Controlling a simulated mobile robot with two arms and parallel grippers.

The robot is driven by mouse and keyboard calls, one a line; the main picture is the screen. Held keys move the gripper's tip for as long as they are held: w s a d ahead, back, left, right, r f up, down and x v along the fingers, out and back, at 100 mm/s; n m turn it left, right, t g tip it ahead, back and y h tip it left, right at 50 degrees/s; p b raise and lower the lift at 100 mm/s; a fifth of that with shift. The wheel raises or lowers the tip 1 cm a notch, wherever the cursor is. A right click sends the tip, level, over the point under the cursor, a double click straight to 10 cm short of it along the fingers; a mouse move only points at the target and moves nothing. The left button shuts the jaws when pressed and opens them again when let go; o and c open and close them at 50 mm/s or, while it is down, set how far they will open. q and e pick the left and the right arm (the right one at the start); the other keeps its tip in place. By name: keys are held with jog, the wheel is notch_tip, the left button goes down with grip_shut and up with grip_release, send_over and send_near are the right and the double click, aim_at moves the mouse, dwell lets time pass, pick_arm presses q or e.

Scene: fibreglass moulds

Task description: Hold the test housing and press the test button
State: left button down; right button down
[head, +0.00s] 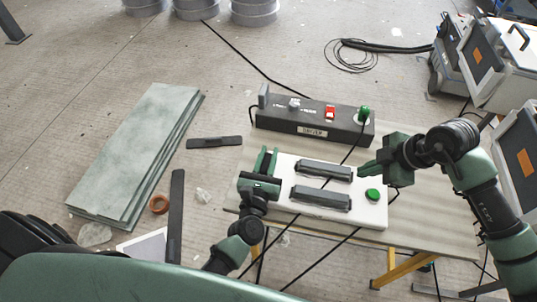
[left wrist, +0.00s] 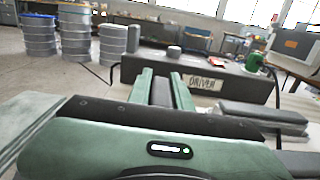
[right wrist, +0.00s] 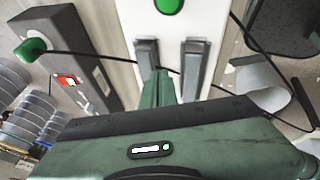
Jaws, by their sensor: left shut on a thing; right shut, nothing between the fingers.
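The test housing (head: 335,221) is a white slab with two dark grey bars, lying on the bench; its white top also shows in the right wrist view (right wrist: 208,22). The round green test button (head: 373,195) is at its right end and is cut by the top edge of the right wrist view (right wrist: 168,5). My left gripper (head: 267,160) is shut on a dark part at the housing's left end; this dark part shows between the fingers in the left wrist view (left wrist: 161,92). My right gripper (head: 362,171) is shut and empty, above the housing, left of and behind the button.
A dark driver box (head: 285,125) with a grey knob, red switch (head: 330,112) and green knob (head: 364,113) stands behind the housing. Black cables cross the bench (head: 412,170). Stacked pale green slabs (head: 140,150) lie on the left. Machines stand on the right.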

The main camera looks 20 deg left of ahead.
jog(key=t, duration=0.1)
jog(key=r+m+t+y, duration=0.1)
jog(key=m+t+y, duration=0.1)
jog(key=t, duration=0.1)
send_over(377, 196)
jog(key=shift+f, duration=4.2)
jog(key=shift+f, duration=0.15)
